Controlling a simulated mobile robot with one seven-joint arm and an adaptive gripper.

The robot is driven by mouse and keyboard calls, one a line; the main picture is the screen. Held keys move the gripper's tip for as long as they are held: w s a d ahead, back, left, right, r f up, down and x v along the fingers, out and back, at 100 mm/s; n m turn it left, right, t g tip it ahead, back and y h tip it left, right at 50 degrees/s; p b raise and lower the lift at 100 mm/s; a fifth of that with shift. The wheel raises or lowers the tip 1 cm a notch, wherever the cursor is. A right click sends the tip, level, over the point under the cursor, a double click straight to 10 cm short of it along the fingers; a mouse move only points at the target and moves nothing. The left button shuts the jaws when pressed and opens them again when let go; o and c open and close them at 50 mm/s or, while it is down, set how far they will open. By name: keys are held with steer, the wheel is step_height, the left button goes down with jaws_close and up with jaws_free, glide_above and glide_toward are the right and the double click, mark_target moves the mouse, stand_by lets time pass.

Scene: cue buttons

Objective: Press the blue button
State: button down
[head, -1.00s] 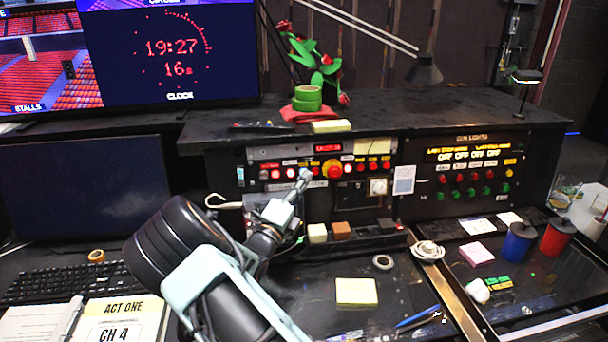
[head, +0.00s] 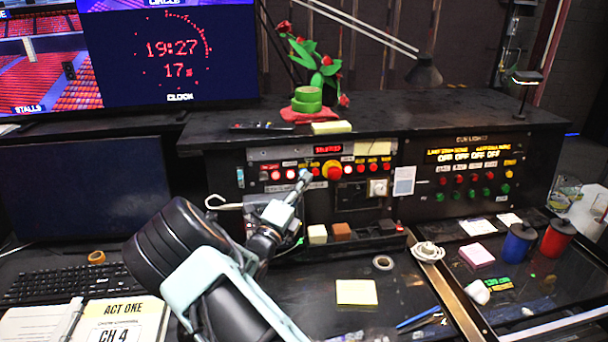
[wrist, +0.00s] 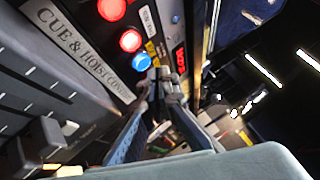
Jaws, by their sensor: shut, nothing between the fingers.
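A small blue button (wrist: 141,61) shows in the wrist view on the dark cue panel, beside a lit red button (wrist: 131,40). My gripper (wrist: 156,82) is shut and empty, with its fingertips close to the blue button. I cannot tell whether they touch it. The blue button is not clearly seen there, as the fingertips cover that spot.
Another blue spot (wrist: 176,19) lies farther along the panel in the wrist view. A row of small red buttons (head: 374,168) is right of the knob. A cue lights panel (head: 470,155) stands farther right.

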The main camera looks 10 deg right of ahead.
steer(key=shift+w, duration=0.1)
steer(key=shift+w, duration=0.35)
steer(key=shift+w+f, duration=0.1)
steer(key=shift+w, duration=0.3)
stand_by(0.8)
steer(key=shift+s, duration=0.1)
steer(key=shift+s+p, duration=0.65)
steer(key=shift+s, duration=0.1)
steer(key=s+p, duration=0.1)
steer(key=s, duration=0.1)
steer(key=s+r+p, duration=0.1)
steer(key=s+p, duration=0.1)
steer(key=s, duration=0.1)
stand_by(0.4)
